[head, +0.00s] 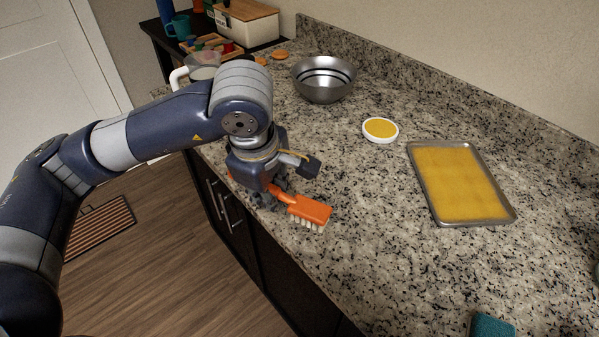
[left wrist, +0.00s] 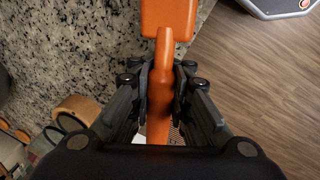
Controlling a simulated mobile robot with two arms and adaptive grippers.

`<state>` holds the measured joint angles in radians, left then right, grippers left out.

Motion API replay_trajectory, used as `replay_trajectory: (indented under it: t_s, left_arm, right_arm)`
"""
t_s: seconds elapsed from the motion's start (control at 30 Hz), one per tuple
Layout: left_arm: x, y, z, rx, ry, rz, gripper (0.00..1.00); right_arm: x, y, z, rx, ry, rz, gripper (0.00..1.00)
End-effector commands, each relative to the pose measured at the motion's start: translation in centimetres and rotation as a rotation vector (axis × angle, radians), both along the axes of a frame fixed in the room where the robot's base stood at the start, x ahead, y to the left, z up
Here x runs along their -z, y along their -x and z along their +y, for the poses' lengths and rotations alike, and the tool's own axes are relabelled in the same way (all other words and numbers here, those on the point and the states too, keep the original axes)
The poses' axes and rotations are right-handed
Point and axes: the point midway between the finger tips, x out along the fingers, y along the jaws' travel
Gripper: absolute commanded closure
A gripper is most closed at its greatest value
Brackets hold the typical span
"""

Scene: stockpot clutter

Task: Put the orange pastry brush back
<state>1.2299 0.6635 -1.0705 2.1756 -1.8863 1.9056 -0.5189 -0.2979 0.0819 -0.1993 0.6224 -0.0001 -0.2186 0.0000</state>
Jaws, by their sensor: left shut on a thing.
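The orange pastry brush (head: 311,209) has an orange head with pale bristles on its underside. My left gripper (head: 270,197) is shut on its handle, near the counter's front edge. In the left wrist view, the brush (left wrist: 160,85) runs between the two fingers (left wrist: 163,78), with its head beyond them at the top. The bristles look low over the granite; I cannot tell whether they touch it. A metal tray with a yellow surface (head: 413,172) lies to the right. A small white dish of yellow (head: 381,130) sits behind the brush. My right gripper does not show.
A steel bowl (head: 322,80) stands at the back, with a white-handled jug (head: 203,66) left of it. A wooden crate (head: 207,43) and bread box (head: 247,22) are farther back. A teal block (head: 491,325) lies at front right. The counter's middle is clear.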

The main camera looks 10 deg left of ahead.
Motion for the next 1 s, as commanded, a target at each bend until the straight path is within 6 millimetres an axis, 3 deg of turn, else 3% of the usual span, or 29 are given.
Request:
replay_trajectory:
  t_s: [0.17,0.6,0.8,1.0]
  left_arm:
    - [0.0,-2.8,0.8,-0.018,-0.001,0.004,1.0]
    - [0.9,-12.4,3.3,-0.012,0.001,0.004,1.0]
    - [1.3,-14.8,3.9,-0.008,-0.001,0.002,1.0]
    - [2.0,-15.3,4.0,-0.006,0.0,0.004,1.0]
  right_arm:
    - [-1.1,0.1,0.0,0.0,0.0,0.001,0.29]
    - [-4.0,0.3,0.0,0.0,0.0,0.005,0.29]
    - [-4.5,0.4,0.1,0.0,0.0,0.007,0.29]
    - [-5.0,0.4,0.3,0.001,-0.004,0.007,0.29]
